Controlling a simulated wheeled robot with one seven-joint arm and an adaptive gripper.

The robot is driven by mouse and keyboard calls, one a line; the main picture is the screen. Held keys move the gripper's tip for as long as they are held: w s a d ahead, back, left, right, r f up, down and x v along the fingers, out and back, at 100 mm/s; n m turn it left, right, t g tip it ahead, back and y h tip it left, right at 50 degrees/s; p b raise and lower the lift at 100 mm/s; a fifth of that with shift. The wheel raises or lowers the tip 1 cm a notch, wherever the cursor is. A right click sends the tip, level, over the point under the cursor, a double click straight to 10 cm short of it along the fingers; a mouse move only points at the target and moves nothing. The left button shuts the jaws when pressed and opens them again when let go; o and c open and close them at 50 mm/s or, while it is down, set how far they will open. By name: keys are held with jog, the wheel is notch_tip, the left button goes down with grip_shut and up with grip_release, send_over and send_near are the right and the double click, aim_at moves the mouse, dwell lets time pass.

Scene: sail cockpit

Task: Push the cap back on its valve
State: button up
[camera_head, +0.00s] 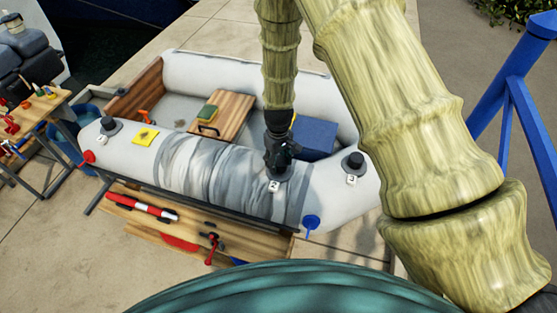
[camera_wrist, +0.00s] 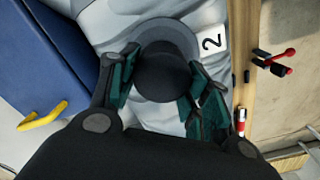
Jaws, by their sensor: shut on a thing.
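My gripper (camera_head: 276,162) points down at the front tube of the grey inflatable boat (camera_head: 335,197), by the label marked 2 (camera_head: 274,186). In the wrist view its green-padded fingers (camera_wrist: 162,86) are shut on a dark round cap (camera_wrist: 164,72) from both sides. The round grey valve base (camera_wrist: 170,26) shows as a ring around the cap's far side, next to the label 2 (camera_wrist: 211,42). The rest of the base is hidden. I cannot tell whether the cap is seated or slightly above it. Dark caps stand at labels 1 (camera_head: 109,124) and 3 (camera_head: 354,160).
A blue box (camera_head: 315,137) with a yellow handle (camera_wrist: 42,118) lies inside the boat behind my gripper. A wooden bench (camera_head: 190,229) with a red-and-white cylinder (camera_head: 140,206) and a red-handled tool (camera_head: 212,246) runs along the front. Blue rails (camera_head: 512,100) stand at right.

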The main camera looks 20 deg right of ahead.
aim_at(279, 159)
jog(key=shift+f+b, duration=0.3)
jog(key=shift+f, duration=0.3)
dwell(0.5)
jog(key=o, duration=0.8)
jog(key=shift+r, duration=0.1)
jog(key=shift+r+p, duration=3.65)
jog(key=shift+r, duration=1.8)
